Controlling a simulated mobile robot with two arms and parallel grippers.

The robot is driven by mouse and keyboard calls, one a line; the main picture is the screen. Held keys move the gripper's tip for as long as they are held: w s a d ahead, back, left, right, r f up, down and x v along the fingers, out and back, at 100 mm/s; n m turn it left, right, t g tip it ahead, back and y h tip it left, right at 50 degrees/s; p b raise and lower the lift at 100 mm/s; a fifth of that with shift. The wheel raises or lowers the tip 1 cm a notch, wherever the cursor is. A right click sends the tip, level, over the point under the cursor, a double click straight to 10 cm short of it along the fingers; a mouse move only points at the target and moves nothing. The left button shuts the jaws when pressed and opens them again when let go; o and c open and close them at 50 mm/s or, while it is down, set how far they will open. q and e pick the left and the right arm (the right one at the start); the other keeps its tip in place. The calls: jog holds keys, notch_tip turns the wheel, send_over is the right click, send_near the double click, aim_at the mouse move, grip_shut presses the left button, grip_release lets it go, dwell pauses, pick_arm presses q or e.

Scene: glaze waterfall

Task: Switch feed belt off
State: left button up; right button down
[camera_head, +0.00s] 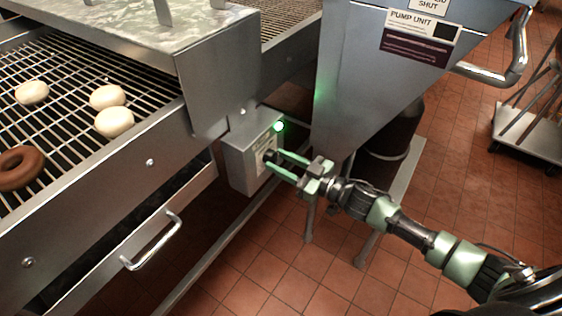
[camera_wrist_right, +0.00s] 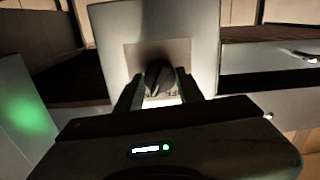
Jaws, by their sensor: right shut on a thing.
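The feed belt's switch box (camera_head: 240,160) is a grey box on the side of the conveyor, with a lit green lamp (camera_head: 279,126) at its upper right. A black rotary knob (camera_wrist_right: 159,77) sits on a plate on the box front in the right wrist view. My right gripper (camera_head: 272,161) reaches the box front, its fingers on either side of the knob. In the right wrist view the fingers (camera_wrist_right: 160,92) are shut on the knob, whose pointer ridge looks slightly tilted. The knob is mostly hidden in the head view. My left gripper is not in view.
The wire feed belt (camera_head: 75,90) carries several pale dough pieces and a brown ring (camera_head: 20,168). A pump unit hopper (camera_head: 365,80) stands close to the right of the box. A drawer handle (camera_head: 153,241) juts out below the belt.

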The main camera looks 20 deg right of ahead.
jog(key=shift+n, duration=0.3)
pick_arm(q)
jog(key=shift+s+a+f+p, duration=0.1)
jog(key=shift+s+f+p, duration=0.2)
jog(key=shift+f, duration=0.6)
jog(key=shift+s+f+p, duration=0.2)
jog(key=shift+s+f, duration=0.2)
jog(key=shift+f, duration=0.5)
pick_arm(e)
jog(key=shift+n, duration=5.6)
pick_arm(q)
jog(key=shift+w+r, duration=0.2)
pick_arm(e)
jog(key=c, duration=0.9)
grip_release()
